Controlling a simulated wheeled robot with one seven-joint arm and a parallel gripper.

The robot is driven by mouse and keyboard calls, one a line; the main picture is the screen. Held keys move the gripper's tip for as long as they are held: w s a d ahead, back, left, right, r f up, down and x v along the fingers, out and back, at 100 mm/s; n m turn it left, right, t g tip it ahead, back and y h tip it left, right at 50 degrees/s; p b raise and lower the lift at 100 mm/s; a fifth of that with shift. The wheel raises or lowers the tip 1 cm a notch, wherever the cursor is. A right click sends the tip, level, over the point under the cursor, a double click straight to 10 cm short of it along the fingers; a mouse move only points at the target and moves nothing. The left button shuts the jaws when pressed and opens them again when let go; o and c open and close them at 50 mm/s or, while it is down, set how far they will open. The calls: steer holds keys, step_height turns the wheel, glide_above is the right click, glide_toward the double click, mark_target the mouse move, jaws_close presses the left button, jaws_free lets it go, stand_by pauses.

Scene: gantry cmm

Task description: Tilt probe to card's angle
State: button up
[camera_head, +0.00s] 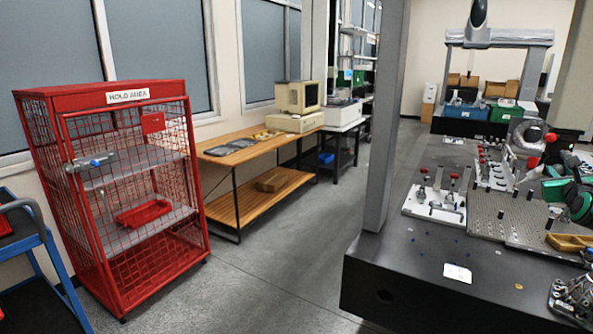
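A small white card (457,273) lies flat on the black table (400,290) near its front edge. Its markings are too small to read. A grey and dark jointed device with red tips (530,135) stands among the fixtures at the right. It may hold the probe, but I cannot tell, and its tilt is not clear. My gripper is not in view.
A white fixture plate (436,205) with red-tipped clamps and a perforated metal plate (490,222) sit on the table. A wooden tray (570,242) and metal parts (574,298) lie at the right. A grey column (386,120) rises at the left. The aisle floor (270,270) is clear.

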steer(key=m, duration=0.4)
steer(key=shift+a+m, duration=0.1)
steer(key=shift+m, duration=0.2)
steer(key=o, duration=0.7)
steer(key=v, duration=0.7)
